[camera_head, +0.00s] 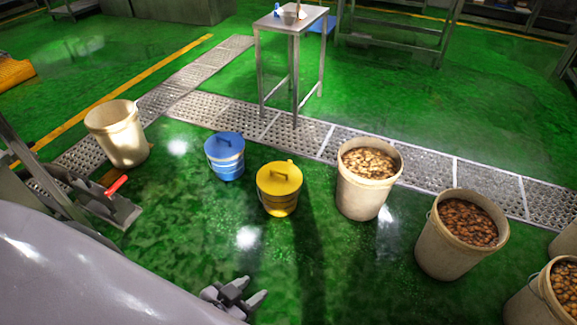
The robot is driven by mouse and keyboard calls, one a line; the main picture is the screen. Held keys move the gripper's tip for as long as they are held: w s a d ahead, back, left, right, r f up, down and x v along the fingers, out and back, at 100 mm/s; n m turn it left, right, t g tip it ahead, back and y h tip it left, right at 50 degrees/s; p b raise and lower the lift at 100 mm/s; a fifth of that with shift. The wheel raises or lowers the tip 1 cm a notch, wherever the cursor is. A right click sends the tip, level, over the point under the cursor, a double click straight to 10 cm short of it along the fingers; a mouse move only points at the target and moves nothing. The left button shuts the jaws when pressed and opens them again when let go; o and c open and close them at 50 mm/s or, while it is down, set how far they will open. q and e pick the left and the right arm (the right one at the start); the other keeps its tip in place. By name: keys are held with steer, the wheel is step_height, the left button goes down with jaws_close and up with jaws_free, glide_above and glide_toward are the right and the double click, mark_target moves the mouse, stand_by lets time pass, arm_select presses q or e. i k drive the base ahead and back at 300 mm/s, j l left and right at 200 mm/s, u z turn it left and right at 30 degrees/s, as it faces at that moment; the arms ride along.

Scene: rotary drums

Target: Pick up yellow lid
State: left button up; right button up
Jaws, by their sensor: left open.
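The yellow lid (270,187) has a raised bar handle and sits on top of a yellow bucket (280,207) on the green floor, near the middle of the head view. My left gripper (251,291) is at the bottom of the view, open and empty. It is below and slightly left of the yellow bucket in the picture, clearly apart from it. My right gripper is not in view.
A blue lidded bucket (228,170) stands just left of the yellow one. An empty cream bucket (122,140) is farther left. Filled buckets (362,200) (445,258) stand to the right. A metal stand (292,62) is behind. A large grey surface (90,275) fills the lower left.

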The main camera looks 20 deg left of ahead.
mark_target(276, 178)
steer(key=i+l+u, duration=0.2)
steer(key=i, duration=0.3)
steer(key=i+l+u, duration=0.2)
steer(key=i, duration=0.3)
steer(key=i+l+u, duration=0.15)
steer(key=i, duration=0.35)
steer(key=l, duration=0.1)
